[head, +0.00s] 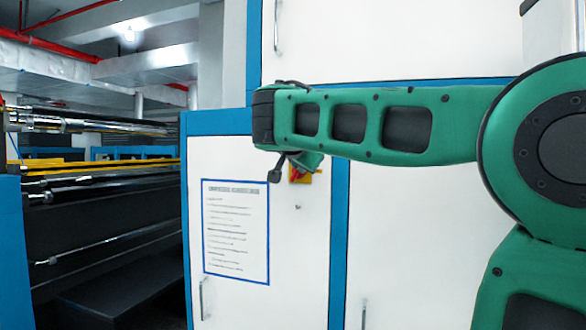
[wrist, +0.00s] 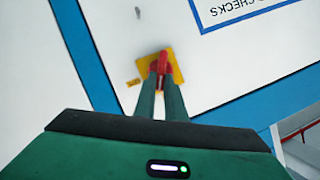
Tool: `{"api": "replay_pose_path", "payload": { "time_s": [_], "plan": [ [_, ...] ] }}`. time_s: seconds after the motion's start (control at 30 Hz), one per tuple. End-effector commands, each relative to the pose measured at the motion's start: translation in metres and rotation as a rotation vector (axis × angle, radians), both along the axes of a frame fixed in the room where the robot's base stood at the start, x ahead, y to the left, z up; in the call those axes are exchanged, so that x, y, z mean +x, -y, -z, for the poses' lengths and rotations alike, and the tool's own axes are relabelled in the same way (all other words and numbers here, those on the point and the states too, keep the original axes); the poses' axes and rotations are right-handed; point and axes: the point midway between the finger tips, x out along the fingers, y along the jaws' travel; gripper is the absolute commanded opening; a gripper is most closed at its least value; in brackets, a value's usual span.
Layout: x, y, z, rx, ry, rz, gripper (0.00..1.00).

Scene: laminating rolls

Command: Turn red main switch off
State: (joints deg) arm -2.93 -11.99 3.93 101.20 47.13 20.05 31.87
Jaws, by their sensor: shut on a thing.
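The red main switch (wrist: 162,65) sits on a yellow plate (wrist: 176,68) on a white cabinet door. In the wrist view my gripper (wrist: 160,82) has its two green fingers shut on the red switch handle. In the head view my gripper (head: 292,172) is at the cabinet, and the red switch (head: 296,173) and yellow plate (head: 307,178) show only in part behind it. The fingertips are mostly hidden there.
A printed notice (head: 236,232) with a blue border hangs on the same door, left of and below the switch. Blue frame strips (head: 338,250) edge the cabinet. A door handle (head: 202,298) is low on the door. Machine rollers (head: 90,180) stand to the left.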

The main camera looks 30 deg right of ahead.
Motion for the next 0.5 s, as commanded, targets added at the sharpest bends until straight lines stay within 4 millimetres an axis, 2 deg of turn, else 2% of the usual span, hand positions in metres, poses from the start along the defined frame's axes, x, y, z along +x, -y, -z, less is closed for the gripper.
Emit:
{"api": "replay_pose_path", "payload": {
  "time_s": [0.5],
  "plan": [
    [-0.0057, 0.0059, 0.0121, 0.302, 0.378, 0.0, 0.0]
  ]
}}
